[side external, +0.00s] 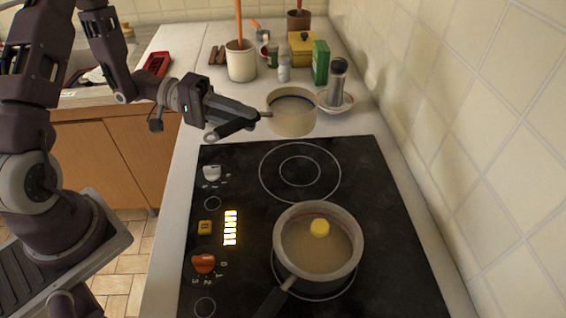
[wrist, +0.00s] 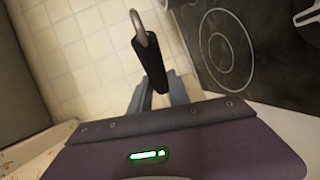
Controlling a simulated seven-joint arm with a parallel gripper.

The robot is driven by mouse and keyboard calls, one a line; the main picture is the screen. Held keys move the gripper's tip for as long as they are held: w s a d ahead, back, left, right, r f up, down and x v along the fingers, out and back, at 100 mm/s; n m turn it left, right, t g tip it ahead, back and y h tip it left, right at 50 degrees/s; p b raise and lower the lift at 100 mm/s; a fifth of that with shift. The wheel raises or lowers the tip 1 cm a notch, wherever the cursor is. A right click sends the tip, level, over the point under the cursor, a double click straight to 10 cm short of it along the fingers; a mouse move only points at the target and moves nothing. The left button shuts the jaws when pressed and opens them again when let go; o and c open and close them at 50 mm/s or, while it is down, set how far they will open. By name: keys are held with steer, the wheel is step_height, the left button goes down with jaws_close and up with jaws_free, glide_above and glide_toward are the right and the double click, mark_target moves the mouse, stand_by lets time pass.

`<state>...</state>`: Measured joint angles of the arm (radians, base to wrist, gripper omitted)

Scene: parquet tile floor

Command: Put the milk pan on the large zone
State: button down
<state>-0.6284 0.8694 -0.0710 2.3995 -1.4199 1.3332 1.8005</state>
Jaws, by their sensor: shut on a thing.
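The milk pan (side external: 292,118) is a small cream pan with a dark interior rim. It appears upright, hanging in the air just beyond the far edge of the black hob (side external: 235,160). My gripper (side external: 255,116) is shut on its black handle (wrist: 150,70), which ends in a metal hanging loop. The pan's bowl is hidden in the wrist view. A ringed cooking zone (side external: 300,171) at the far side of the hob is bare; it also shows in the wrist view (wrist: 227,50). A nearer zone (side external: 335,292) is mostly covered by a pot, so I cannot compare their sizes.
A metal shaker (side external: 337,80) in a dish stands close behind the pan. A utensil crock (side external: 241,62) and a green box (side external: 320,62) stand farther back. A tiled wall bounds the right.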

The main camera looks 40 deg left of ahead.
steer(key=s+d+m+g, duration=0.1)
steer(key=g, duration=0.1)
steer(key=s+d+r+m+g+h, duration=0.1)
steer(key=d+m+g, duration=0.1)
steer(key=shift+s+d+r, duration=0.1)
steer(key=shift+s+d, duration=0.05)
steer(key=shift+s, duration=0.15)
step_height(320, 180, down, 10)
steer(key=shift+r, duration=0.15)
steer(key=c, duration=1.2)
jaws_free()
steer(key=shift+c, duration=0.2)
steer(key=shift+f, duration=0.2)
